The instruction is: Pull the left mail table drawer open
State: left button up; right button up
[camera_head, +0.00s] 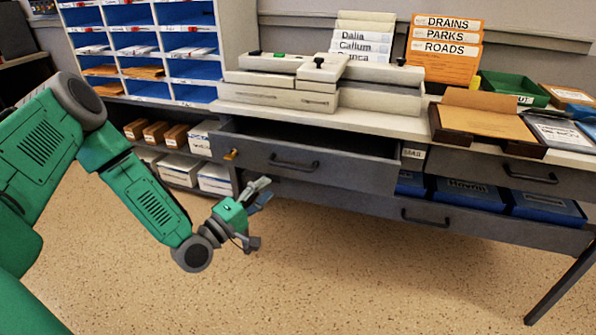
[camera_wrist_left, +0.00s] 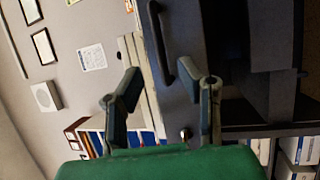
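The left mail table drawer (camera_head: 290,162) has a grey front with a dark bar handle (camera_head: 293,165). It stands out from the table, and its dark inside shows behind the front. My left gripper (camera_head: 257,216) is below and left of the handle, apart from it, with its fingers spread and nothing between them. In the left wrist view the fingers of my left gripper (camera_wrist_left: 168,88) are also apart, and the handle (camera_wrist_left: 163,48) shows beyond them on the drawer front. My right gripper is in no view.
The mail table (camera_head: 380,122) carries a beige device (camera_head: 285,90), orange folders (camera_head: 445,50) and a green tray (camera_head: 510,88). A right drawer (camera_head: 520,172) looks shut. A lower shelf (camera_head: 400,212) holds blue boxes. A pigeonhole rack (camera_head: 150,45) stands at left. The floor in front is clear.

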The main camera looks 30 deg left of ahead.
aim_at(290, 167)
pick_arm(q)
jog(key=b+x, duration=0.2)
jog(key=x, duration=0.7)
jog(key=shift+w, duration=0.4)
jog(key=shift+a, duration=0.1)
jog(key=shift+c, duration=0.4)
grip_shut()
